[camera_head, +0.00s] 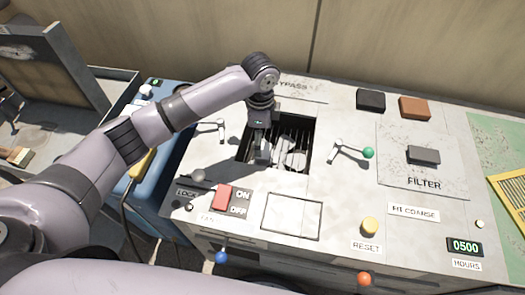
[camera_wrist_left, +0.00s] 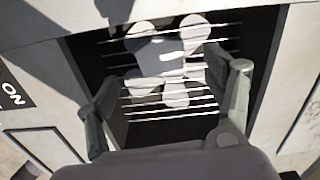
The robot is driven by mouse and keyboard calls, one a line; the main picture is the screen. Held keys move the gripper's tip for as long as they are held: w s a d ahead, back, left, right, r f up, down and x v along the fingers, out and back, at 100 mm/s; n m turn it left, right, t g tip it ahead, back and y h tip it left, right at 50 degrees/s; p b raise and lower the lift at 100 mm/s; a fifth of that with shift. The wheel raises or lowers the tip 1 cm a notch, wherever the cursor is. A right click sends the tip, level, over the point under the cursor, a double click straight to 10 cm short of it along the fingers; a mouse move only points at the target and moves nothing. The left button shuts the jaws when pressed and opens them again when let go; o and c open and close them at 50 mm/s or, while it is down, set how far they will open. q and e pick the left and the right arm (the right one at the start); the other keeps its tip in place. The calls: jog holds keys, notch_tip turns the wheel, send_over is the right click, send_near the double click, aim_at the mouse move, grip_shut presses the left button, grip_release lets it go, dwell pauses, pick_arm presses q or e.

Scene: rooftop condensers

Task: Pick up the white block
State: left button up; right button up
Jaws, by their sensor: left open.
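A pale, blocky shape (camera_wrist_left: 160,57) shows in the opening in the left wrist view, among white rounded shapes and thin bars. I cannot tell for sure whether it is the white block. In the head view the opening (camera_head: 301,128) is dark, with pale shapes inside, partly hidden by my gripper. My left gripper (camera_head: 262,150) points down over the opening's left part. In the left wrist view its two fingers (camera_wrist_left: 165,88) are spread apart with nothing held between them. My right gripper is not in view.
The grey panel carries a black block (camera_head: 370,99), a brown block (camera_head: 415,107), a green-knobbed lever (camera_head: 368,153), a red switch (camera_head: 222,198) and a yellow reset button (camera_head: 370,225). A filter cover with a dark handle (camera_head: 423,155) lies right. A wall stands behind.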

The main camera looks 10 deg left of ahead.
aim_at(263, 150)
pick_arm(q)
jog(key=f, duration=0.5)
jog(key=shift+d+f, duration=0.2)
jog(key=shift+d, duration=0.05)
jog(key=shift+c, duration=0.5)
jog(key=c, duration=0.6)
